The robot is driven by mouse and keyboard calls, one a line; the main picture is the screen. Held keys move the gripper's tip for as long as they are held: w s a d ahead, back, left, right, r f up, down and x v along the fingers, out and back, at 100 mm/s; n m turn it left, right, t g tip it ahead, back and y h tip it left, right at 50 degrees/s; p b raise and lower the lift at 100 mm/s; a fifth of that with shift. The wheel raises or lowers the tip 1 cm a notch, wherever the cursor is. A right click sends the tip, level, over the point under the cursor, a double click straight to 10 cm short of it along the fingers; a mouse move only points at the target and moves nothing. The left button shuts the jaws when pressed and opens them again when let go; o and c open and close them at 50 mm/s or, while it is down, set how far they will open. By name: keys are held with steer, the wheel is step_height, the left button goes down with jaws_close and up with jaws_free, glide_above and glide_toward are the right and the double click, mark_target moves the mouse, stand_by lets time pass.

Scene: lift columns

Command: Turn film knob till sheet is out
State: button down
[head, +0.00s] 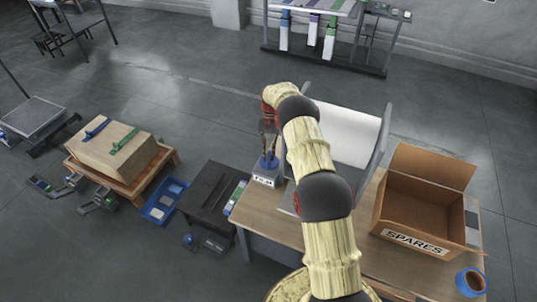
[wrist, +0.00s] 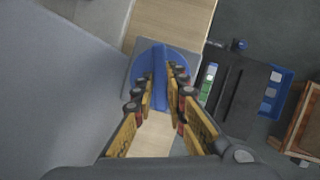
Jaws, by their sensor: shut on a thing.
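The film knob (head: 264,163) is blue and sits on a small grey block labelled FILM at the left of the workbench. In the wrist view the knob (wrist: 146,64) is a round disc with a raised bar across it. My gripper (head: 269,146) points down from above; in the wrist view its fingers (wrist: 160,90) are shut on the knob's bar, one on each side. The white film roll (head: 345,137) is held between grey side plates right of my arm. My arm hides part of the roll and its front, so I cannot tell how much sheet is out.
An open cardboard box (head: 425,205) marked SPARES stands on the right of the workbench (head: 270,215). A roll of blue tape (head: 471,282) lies at the front right. A dark stand (head: 210,195) and a blue tray (head: 163,201) are left of the bench.

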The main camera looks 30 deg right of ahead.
steer(key=shift+m, duration=0.6)
steer(key=c, duration=1.8)
jaws_free()
steer(key=v, duration=1.2)
steer(key=shift+s+d, duration=0.1)
steer(key=shift+s, duration=0.05)
